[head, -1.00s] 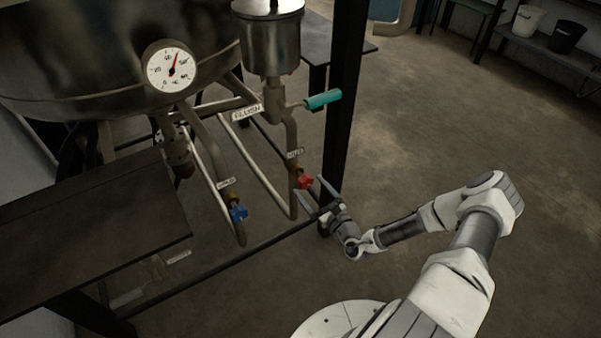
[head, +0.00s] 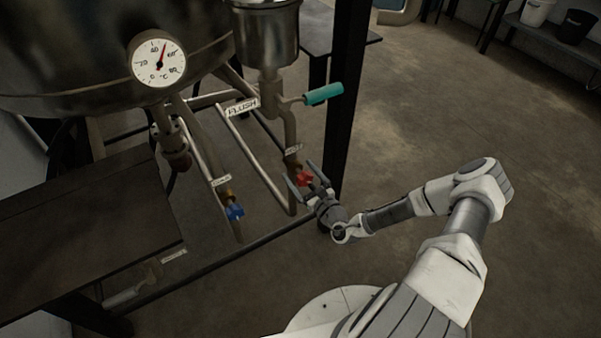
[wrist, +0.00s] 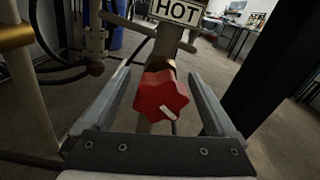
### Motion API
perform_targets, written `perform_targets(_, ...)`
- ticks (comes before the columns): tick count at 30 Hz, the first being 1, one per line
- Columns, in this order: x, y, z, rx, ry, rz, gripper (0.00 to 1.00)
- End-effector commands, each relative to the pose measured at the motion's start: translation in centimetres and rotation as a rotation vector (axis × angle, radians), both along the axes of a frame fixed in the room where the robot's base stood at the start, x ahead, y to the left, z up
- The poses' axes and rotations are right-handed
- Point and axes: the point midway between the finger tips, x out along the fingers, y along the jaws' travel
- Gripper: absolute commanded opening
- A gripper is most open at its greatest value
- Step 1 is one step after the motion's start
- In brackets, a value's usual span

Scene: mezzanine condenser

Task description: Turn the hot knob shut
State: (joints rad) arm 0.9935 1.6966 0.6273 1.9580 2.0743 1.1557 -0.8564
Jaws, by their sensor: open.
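The hot knob is a red lobed knob (head: 304,178) on a pipe, under a small label. In the wrist view the red knob (wrist: 161,95) is large and central, with a white mark on its lower right. The sign above it reads HOT (wrist: 178,11). My gripper (head: 302,180) is open, with one finger on each side of the knob. In the wrist view the fingers (wrist: 155,92) flank the knob with a visible gap on each side. I cannot tell how deep the knob sits between the fingertips.
A blue knob (head: 235,212) is on the pipe to the left. A teal lever handle (head: 323,94) is above, near the FLUSH sign (head: 242,107). A dial gauge (head: 158,60) is on the vessel. The floor at right is open.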

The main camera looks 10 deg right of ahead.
Motion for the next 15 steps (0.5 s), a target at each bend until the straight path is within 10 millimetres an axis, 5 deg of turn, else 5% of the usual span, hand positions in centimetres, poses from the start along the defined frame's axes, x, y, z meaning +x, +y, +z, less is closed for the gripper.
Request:
perform_targets(2,0.0,0.0,0.0,0.0,0.0,0.0,0.93)
perform_targets(15,-0.01,-0.01,-0.01,0.0,0.0,0.0,0.14)
